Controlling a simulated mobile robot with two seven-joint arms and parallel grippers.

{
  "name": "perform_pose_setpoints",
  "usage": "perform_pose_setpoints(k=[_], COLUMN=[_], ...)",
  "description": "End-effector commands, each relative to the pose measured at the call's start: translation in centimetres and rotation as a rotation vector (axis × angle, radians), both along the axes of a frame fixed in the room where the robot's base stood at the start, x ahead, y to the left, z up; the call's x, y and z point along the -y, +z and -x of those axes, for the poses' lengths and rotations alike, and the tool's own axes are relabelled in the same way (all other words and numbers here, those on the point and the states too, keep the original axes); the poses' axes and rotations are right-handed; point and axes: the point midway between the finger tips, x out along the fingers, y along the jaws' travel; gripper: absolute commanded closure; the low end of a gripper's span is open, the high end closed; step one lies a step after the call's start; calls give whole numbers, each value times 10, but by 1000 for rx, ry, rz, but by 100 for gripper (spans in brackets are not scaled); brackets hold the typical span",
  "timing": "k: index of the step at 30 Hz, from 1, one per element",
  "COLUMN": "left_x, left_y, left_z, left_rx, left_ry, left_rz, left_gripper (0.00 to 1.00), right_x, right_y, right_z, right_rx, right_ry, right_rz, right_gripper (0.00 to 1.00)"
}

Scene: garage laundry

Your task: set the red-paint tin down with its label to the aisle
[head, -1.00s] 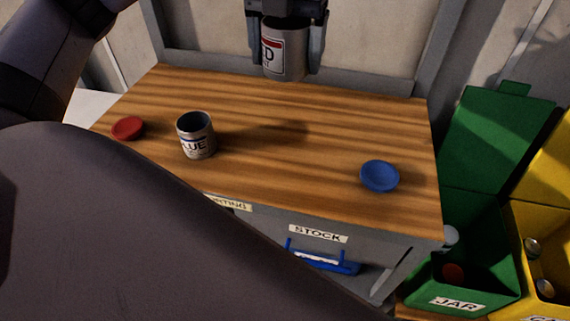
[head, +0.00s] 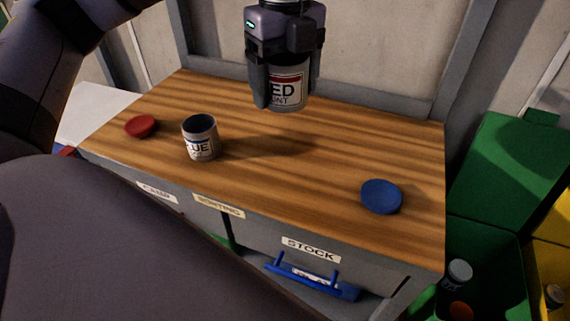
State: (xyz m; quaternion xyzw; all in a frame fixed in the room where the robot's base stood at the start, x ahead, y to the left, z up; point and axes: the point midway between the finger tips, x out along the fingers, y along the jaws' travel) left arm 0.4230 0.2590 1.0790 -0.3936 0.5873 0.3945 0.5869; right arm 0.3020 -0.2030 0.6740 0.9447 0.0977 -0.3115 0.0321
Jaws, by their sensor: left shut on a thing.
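The red-paint tin (head: 288,90) is a grey can with a white label, a red band and the letters "ED" and "INT" showing. My left gripper (head: 287,88) is shut on it from above and holds it upright above the back of the wooden bench top (head: 330,160). The label faces mostly toward the camera, its left edge covered by a finger. The tin's shadow falls on the wood below. My right gripper is not in view.
An open blue-paint tin (head: 200,138) stands at left on the bench, near a red lid (head: 140,126). A blue lid (head: 381,196) lies at right. Green bins (head: 511,165) stand right of the bench. The bench's middle is clear.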

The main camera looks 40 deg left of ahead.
Motion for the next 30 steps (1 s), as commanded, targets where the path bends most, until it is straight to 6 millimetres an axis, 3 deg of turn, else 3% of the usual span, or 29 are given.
perform_pose_setpoints(k=[6,12,19,25,30], left_x=[-1,0,0,0,0], left_y=[-61,-104,-125,-155,-162], left_z=[1,1,0,0,0], left_rx=[-4,-1,0,-1,2], left_ry=[-1,-2,-2,-2,-3], left_rz=[-2,0,0,0,0], left_gripper=[65,65,65,65,65], right_x=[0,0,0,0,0], right_y=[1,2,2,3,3], right_z=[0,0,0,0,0], right_rx=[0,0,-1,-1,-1], right_ry=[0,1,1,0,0], right_rz=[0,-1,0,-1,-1], right_gripper=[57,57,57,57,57])
